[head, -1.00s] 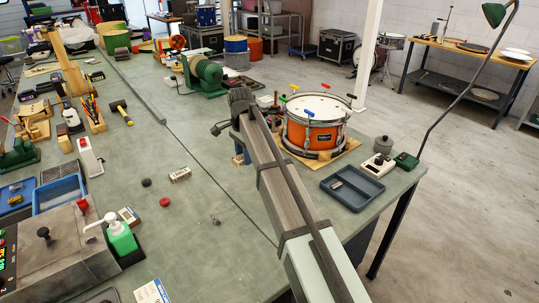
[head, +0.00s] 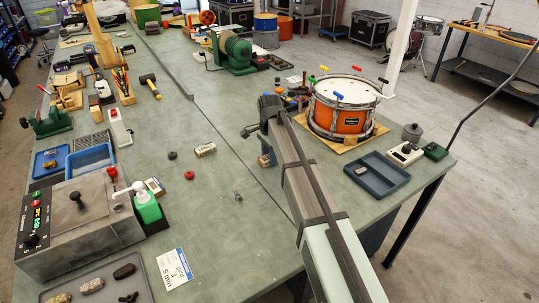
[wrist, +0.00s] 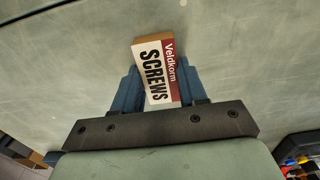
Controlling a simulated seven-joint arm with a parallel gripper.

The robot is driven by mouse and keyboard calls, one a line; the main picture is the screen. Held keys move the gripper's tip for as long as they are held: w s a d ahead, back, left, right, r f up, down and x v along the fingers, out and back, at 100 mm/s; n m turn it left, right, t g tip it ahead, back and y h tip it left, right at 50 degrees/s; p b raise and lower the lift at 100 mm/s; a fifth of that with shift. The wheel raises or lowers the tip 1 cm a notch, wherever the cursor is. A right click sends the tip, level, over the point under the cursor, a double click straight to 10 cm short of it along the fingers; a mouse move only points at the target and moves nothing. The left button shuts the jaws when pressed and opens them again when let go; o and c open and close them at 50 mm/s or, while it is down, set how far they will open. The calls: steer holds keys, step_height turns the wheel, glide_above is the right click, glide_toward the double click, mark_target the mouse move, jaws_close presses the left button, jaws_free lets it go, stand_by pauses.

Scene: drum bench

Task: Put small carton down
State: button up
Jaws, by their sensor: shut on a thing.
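The small carton (wrist: 157,70) is a white, maroon and brown box lettered "Veldkorm SCREWS". In the wrist view it sits between the two blue fingers of my gripper (wrist: 160,84), which is shut on it. The carton is tilted a little in the picture, with the green bench top behind it. In the head view my gripper (head: 267,160) is left of the orange drum, close over the bench; my arm and wrist hide most of the carton. I cannot tell whether the carton touches the bench.
The orange drum (head: 338,118) stands on a board right of my gripper. A grey-blue tray (head: 377,186) lies near the bench's right edge. A small white box (head: 205,149), a dark puck (head: 172,155) and a red puck (head: 189,175) lie to the left. Bare bench surrounds them.

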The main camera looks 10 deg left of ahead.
steer(key=shift+f, duration=0.1)
steer(key=o, duration=1.1)
step_height(320, 180, up, 12)
steer(key=shift+o, duration=0.3)
